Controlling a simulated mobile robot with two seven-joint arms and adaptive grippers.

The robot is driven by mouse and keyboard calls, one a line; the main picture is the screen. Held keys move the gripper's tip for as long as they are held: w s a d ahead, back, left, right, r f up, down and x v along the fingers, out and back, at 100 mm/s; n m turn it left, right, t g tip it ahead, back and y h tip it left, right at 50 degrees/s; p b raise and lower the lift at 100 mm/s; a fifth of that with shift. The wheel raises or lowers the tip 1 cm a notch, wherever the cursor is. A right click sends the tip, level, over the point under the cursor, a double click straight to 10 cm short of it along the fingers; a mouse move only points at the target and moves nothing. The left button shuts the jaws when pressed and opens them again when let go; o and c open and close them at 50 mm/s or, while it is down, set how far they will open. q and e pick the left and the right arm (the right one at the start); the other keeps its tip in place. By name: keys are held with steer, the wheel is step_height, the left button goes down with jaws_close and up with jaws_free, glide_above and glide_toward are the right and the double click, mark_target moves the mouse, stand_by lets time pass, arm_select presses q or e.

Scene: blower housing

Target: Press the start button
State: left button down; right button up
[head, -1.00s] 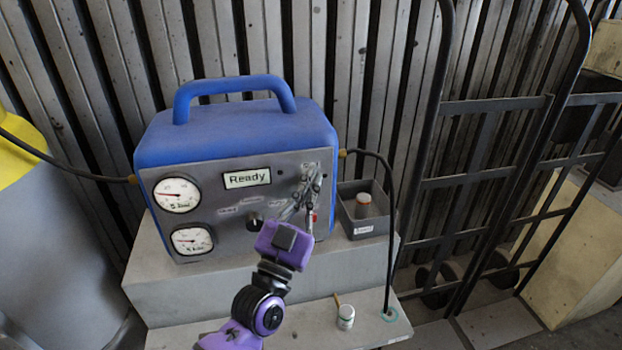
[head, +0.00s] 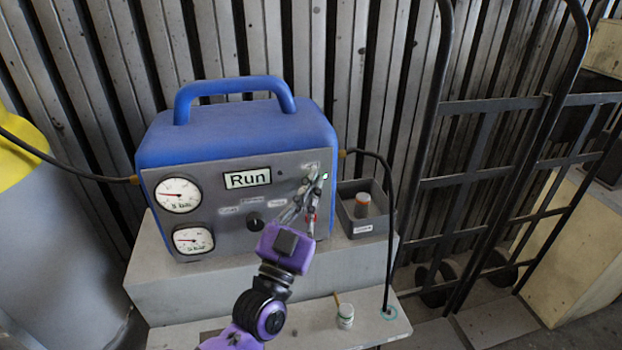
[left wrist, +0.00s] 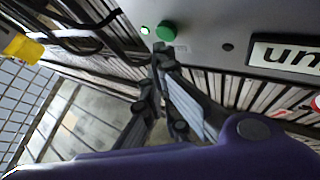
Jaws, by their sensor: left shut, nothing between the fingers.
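The blower housing (head: 200,140) is a blue case with a grey front panel, and its display (head: 247,178) reads "Run". In the left wrist view a round green button (left wrist: 166,31) stands on the panel, with a small lit green lamp (left wrist: 145,30) beside it. My left gripper (head: 317,178) is shut and empty, in front of the panel's right side. In the left wrist view its fingertips (left wrist: 159,50) are close to the green button's edge; I cannot tell whether they touch it. The gripper hides the button in the head view. My right gripper is not in view.
Two gauges (head: 177,195) and a black knob (head: 255,221) are on the panel. An open grey bin (head: 362,228) holding a small jar stands right of the housing. A white jar (head: 345,315) stands on the lower step. A hand truck (head: 480,178) is at right.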

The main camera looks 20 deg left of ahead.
arm_select(q)
steer(key=s+d+p, duration=0.1)
steer(key=s+d, duration=0.2)
steer(key=s, duration=0.2)
steer(key=shift+d, duration=0.2)
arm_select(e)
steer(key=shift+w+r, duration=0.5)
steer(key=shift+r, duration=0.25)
